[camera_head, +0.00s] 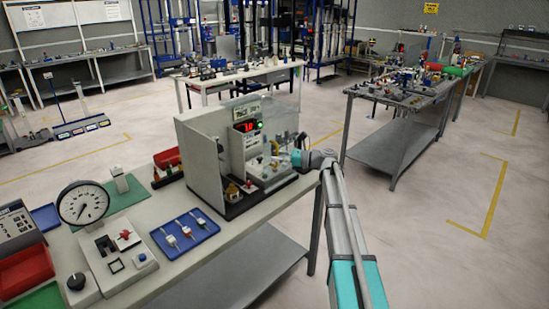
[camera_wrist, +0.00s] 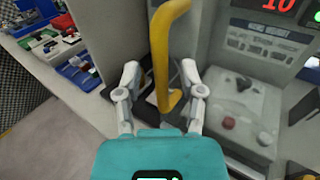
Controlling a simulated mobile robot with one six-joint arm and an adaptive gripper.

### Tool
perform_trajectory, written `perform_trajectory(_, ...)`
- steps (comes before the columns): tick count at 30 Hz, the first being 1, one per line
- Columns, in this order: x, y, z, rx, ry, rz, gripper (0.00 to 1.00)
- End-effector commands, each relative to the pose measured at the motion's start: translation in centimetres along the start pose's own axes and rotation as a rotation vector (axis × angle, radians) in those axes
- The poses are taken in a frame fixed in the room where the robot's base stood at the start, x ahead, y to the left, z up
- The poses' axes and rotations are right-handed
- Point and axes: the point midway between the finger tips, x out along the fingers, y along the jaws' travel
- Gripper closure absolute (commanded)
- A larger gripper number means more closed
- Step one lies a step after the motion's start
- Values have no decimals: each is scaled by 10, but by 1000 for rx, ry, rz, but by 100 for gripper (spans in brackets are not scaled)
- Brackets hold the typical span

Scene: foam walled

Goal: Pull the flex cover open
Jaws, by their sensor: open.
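The test station (camera_head: 203,150) with a red digital display stands on the near bench, between grey side walls. A clear cover panel (camera_head: 285,108) shows at its right side, its edges faint, so I cannot tell how far open it is. In the wrist view a yellow bar-shaped handle (camera_wrist: 161,50) stands upright between the two fingers of my gripper (camera_wrist: 160,80). The fingers are open and apart on either side of it; I see no clear contact.
A grey bench (camera_head: 400,115) stands to the right, with open floor between. The station's display and panel fill the wrist view's right side.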

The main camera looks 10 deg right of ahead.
Motion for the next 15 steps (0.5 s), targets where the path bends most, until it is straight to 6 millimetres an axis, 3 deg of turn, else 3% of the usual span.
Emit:
perform_trajectory(8, -1, 0, 0, 0, -1, -1, 49)
perform_trajectory(15, -15, -1, 0, 0, -1, -3, 49)
